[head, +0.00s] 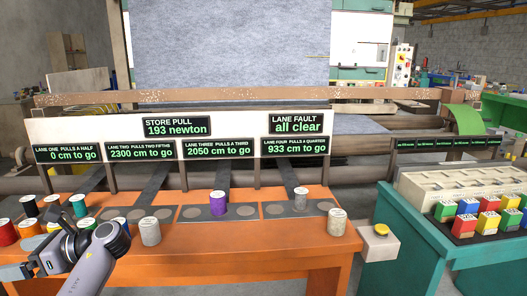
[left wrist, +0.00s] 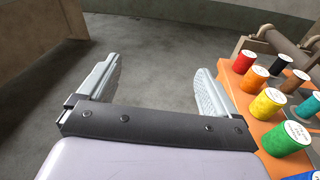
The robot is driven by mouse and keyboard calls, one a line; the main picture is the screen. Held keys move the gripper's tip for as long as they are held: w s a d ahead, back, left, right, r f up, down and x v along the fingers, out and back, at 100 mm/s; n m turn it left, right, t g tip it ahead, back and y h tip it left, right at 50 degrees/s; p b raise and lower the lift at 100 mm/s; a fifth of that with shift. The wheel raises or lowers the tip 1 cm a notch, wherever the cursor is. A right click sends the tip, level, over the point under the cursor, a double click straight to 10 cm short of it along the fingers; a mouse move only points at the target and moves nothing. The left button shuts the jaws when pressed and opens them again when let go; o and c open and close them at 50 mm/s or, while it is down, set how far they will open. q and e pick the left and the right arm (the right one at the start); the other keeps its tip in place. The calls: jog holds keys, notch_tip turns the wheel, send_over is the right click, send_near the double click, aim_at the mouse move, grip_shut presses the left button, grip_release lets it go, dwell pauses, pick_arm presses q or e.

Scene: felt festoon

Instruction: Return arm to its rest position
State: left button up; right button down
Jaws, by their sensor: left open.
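My left arm (head: 98,262) reaches in from the bottom left of the head view, over the left end of the orange table (head: 190,259). My left gripper (left wrist: 154,82) is open in the left wrist view, its two pale fingers wide apart with only grey floor showing between them. Nothing is held. Red, orange, yellow and green spools (left wrist: 286,138) stand on the table just right of the right finger. In the head view the gripper's dark body (head: 48,258) points left, beside these spools. My right gripper is not in view.
A purple spool (head: 218,203), a white spool (head: 150,231) and others stand along the table. A sign board (head: 70,128) stands behind them. A teal bench (head: 420,235) with coloured blocks is at right, near a yellow button (head: 381,230). Floor beyond the gripper (left wrist: 165,45) is clear.

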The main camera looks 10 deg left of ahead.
pick_arm(q)
jog(key=w+d+f+n+t+h, duration=0.2)
jog(key=w+d+f+t+h, duration=0.1)
jog(key=w+t, duration=0.5)
jog(key=w+d+f+n+t+h, duration=0.1)
jog(key=w+d+f+t+h, duration=0.15)
jog(key=w+t, duration=0.6)
jog(key=w+d+r+n+t+h, duration=0.65)
jog(key=w+d+n+h, duration=0.2)
jog(key=d, duration=0.25)
jog(key=s+d+f+g+h, duration=0.1)
jog(key=s+d+f, duration=0.4)
jog(key=s+f, duration=0.4)
jog(key=s+d+f+g+h, duration=0.15)
jog(key=s+d+f, duration=0.4)
jog(key=f, duration=0.65)
jog(key=s+d+f+g, duration=0.2)
jog(key=s+d+f, duration=0.1)
jog(key=s, duration=0.8)
jog(key=s+d+f+n+g+h, duration=0.1)
jog(key=s+d+f, duration=0.3)
jog(key=s, duration=0.8)
jog(key=shift+d+f+g, duration=0.15)
jog(key=shift+f+g, duration=0.4)
jog(key=shift+f, duration=0.15)
